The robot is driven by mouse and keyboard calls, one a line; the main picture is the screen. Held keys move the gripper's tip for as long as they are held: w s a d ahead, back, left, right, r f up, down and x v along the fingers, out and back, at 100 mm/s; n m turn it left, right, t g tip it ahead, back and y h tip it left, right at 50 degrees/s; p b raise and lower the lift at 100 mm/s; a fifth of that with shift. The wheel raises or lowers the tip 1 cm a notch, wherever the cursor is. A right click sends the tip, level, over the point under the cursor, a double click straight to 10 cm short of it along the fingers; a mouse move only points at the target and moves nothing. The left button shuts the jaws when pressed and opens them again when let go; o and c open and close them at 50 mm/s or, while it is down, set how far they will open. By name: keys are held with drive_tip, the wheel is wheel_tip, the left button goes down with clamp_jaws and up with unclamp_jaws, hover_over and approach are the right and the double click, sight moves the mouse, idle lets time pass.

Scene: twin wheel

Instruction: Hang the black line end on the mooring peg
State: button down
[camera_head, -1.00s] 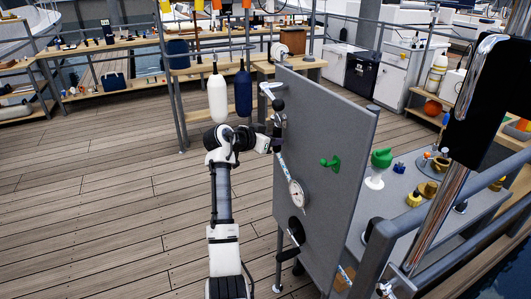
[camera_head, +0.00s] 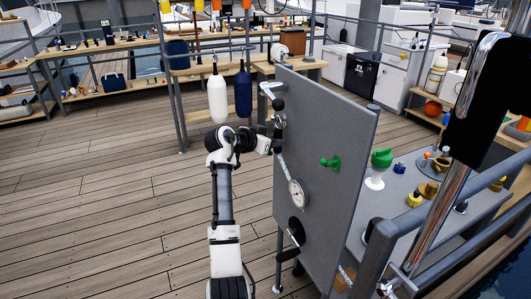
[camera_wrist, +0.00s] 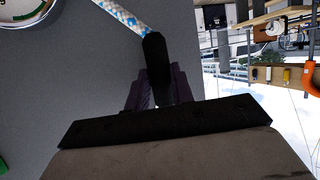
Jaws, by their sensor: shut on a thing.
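In the wrist view my gripper (camera_wrist: 157,82) is shut on the black line end (camera_wrist: 155,52). A white and blue rope (camera_wrist: 124,16) runs from that end toward the top left. In the head view my gripper (camera_head: 266,146) is at the left edge of the upright grey panel (camera_head: 330,120), and the rope (camera_head: 285,168) slopes down beside the dial. The black end is hard to make out there. A green peg-like fitting (camera_head: 331,163) is on the panel's face, and a pale hook-like fitting (camera_head: 271,87) is at its upper left. I cannot tell which is the mooring peg.
A round white dial (camera_head: 298,193) sits on the panel below my gripper, with a black round fitting (camera_head: 296,230) under it. A white fender (camera_head: 217,97) and a dark blue fender (camera_head: 243,93) hang behind my arm. The deck (camera_head: 110,200) at left is clear.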

drive_tip(key=shift+f, duration=0.15)
drive_tip(key=c, duration=1.1)
unclamp_jaws()
